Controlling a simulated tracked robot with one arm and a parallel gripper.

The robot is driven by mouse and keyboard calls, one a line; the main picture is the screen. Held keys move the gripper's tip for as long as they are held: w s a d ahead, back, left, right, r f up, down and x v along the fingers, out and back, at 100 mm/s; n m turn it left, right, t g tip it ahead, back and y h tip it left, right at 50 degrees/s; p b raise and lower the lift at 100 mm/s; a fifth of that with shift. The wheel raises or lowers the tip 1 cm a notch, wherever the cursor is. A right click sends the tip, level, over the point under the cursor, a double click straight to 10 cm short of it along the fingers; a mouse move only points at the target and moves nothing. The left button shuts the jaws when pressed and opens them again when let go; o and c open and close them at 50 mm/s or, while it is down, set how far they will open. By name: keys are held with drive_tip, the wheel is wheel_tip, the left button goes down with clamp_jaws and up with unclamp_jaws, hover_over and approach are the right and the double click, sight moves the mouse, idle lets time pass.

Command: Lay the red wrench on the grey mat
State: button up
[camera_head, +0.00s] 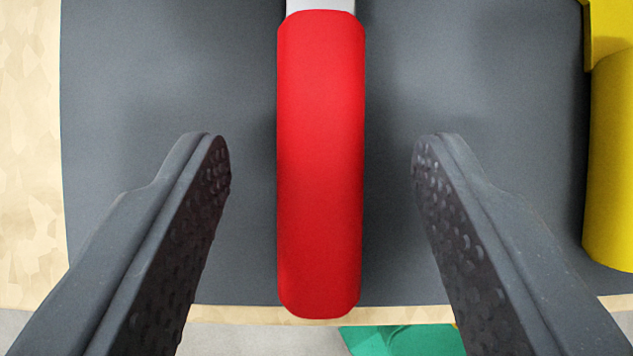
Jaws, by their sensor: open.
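The red wrench (320,165) lies lengthwise in the middle of the head camera view. Its red handle shows, with a bit of grey metal at the top edge; the rest of it is out of view. It lies over the grey mat (170,100), and the handle's lower end reaches past the mat's near edge. My gripper (321,155) is open, with one dark textured finger on each side of the handle. Both fingers are apart from the handle, with a clear gap on each side.
A yellow object (613,150) stands at the right edge, over the mat's right side. A pale wooden surface (30,150) shows at the left and below the mat. A green object (400,340) is at the bottom, below the wooden edge.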

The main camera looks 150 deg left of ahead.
drive_tip(key=p+v, duration=0.1)
drive_tip(key=v, duration=1.2)
wheel_tip(320, 180, up, 25)
drive_tip(key=s+d+n+t+y, duration=0.1)
drive_tip(key=s+n+t+y, duration=0.15)
drive_tip(key=t, duration=0.25)
drive_tip(key=s+d+r+n+t, duration=0.1)
drive_tip(key=s+r, duration=0.3)
drive_tip(key=r, duration=0.4)
drive_tip(key=s+d+r+n+t+y, duration=0.1)
drive_tip(key=s+r+n+t, duration=0.1)
drive_tip(key=s+r, duration=0.3)
drive_tip(key=s+d+r+n+t, duration=0.1)
drive_tip(key=s+r, duration=0.3)
drive_tip(key=r, duration=0.8)
drive_tip(key=shift+s+d+r+n+t, duration=0.25)
drive_tip(key=shift+s+n+t, duration=0.1)
drive_tip(key=shift+t, duration=0.15)
drive_tip(key=shift+y, duration=0.25)
